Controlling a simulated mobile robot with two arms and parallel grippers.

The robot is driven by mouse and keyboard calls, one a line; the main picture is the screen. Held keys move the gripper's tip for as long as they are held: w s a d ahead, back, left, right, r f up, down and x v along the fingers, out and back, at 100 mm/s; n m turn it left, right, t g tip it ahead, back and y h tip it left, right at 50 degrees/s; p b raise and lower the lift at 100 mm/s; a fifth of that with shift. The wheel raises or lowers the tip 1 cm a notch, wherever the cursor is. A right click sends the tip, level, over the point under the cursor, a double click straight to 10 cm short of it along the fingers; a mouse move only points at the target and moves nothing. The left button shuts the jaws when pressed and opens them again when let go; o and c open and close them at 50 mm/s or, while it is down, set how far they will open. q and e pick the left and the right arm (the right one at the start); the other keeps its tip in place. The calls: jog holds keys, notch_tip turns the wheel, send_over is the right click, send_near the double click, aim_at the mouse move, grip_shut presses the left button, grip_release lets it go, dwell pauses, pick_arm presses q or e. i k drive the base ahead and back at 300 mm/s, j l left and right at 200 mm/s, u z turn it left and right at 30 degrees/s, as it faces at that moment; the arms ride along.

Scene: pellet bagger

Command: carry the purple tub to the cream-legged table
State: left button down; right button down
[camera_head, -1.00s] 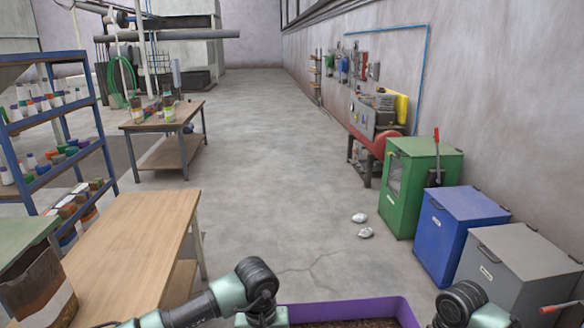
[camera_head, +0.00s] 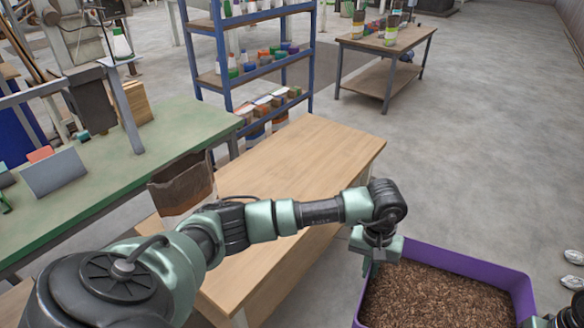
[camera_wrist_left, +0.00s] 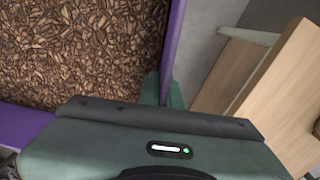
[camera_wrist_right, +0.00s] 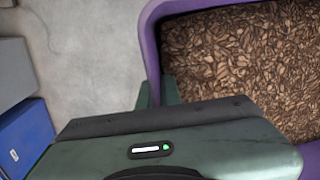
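The purple tub (camera_head: 462,260), filled with brown pellets or chips, is in front of me at the lower right of the head view. My left gripper (camera_wrist_left: 163,92) has one finger on each side of the tub's wall and is shut on it. My right gripper (camera_wrist_right: 157,92) grips the opposite wall in the same way; in the head view only part of the right arm shows at the right edge. The cream-legged table (camera_head: 310,158) has a light wood top and stands just left of the tub. Its pale leg (camera_wrist_left: 250,36) shows in the left wrist view.
A brown open sack (camera_head: 182,188) stands at the table's left side, partly behind my left arm. A green-topped bench (camera_head: 110,165) is at left, a blue shelf rack (camera_head: 220,60) behind. Another wooden table (camera_head: 385,40) stands farther back.

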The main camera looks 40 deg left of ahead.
aim_at(282, 177)
jog(key=i+l+u, duration=0.25)
jog(key=i, duration=1)
jog(key=i+u, duration=0.4)
jog(key=i+l+u, duration=0.1)
jog(key=i+u, duration=0.3)
jog(key=i+l+u, duration=0.15)
jog(key=u, duration=0.25)
jog(key=i+j+u, duration=0.15)
jog(key=u, duration=0.25)
jog(key=i+j+u, duration=0.1)
jog(key=i+u, duration=0.4)
jog(key=u, duration=0.25)
